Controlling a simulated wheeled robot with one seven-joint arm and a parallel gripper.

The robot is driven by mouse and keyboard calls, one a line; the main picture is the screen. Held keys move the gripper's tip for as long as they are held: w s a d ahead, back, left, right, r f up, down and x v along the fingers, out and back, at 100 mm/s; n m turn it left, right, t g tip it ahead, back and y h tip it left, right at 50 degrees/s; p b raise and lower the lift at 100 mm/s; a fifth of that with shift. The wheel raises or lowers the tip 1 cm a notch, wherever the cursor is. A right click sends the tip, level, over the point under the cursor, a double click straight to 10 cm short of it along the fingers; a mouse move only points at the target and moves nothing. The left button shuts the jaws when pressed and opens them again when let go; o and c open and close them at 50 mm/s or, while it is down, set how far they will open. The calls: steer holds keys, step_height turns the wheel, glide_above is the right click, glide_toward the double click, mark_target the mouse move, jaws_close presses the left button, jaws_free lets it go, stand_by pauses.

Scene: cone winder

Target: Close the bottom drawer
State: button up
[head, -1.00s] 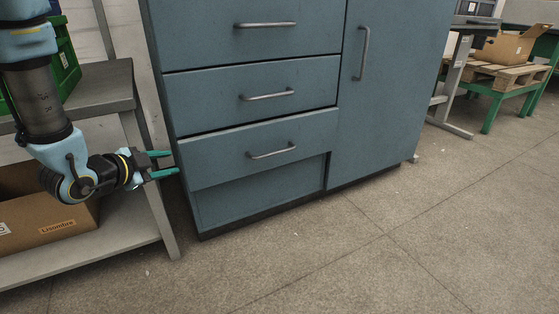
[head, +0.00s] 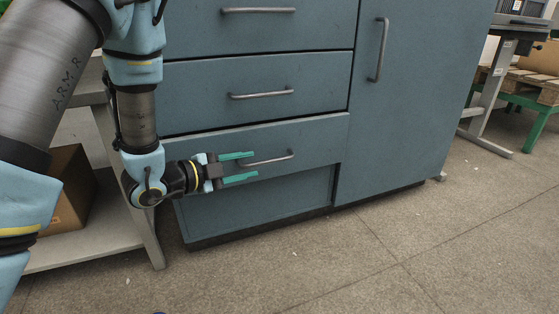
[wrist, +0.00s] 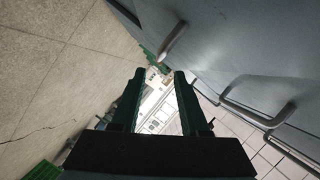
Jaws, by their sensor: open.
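The bottom drawer (head: 318,134) is the lowest blue-grey drawer front in the left column of the cabinet. It stands out from the cabinet, overhanging the recessed panel below it. Its bar handle (head: 280,158) is silver; the handle's left end is partly hidden behind my gripper. My gripper (head: 255,165) has green fingers, spread apart and empty. It is in front of the drawer's left half, pointing right across the handle. Contact cannot be told. The wrist view also shows my gripper (wrist: 160,73), with nothing between the fingers.
The middle drawer (head: 320,80) above looks shut. A tall door (head: 410,90) is to the right. A grey shelf (head: 110,222) with a cardboard box (head: 75,190) stands close at left. The floor (head: 350,260) in front is clear.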

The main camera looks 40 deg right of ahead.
mark_target(270, 161)
steer(key=b+x, duration=0.3)
steer(key=x, duration=0.6)
steer(key=shift+d, duration=0.15)
jaws_close()
stand_by(1.1)
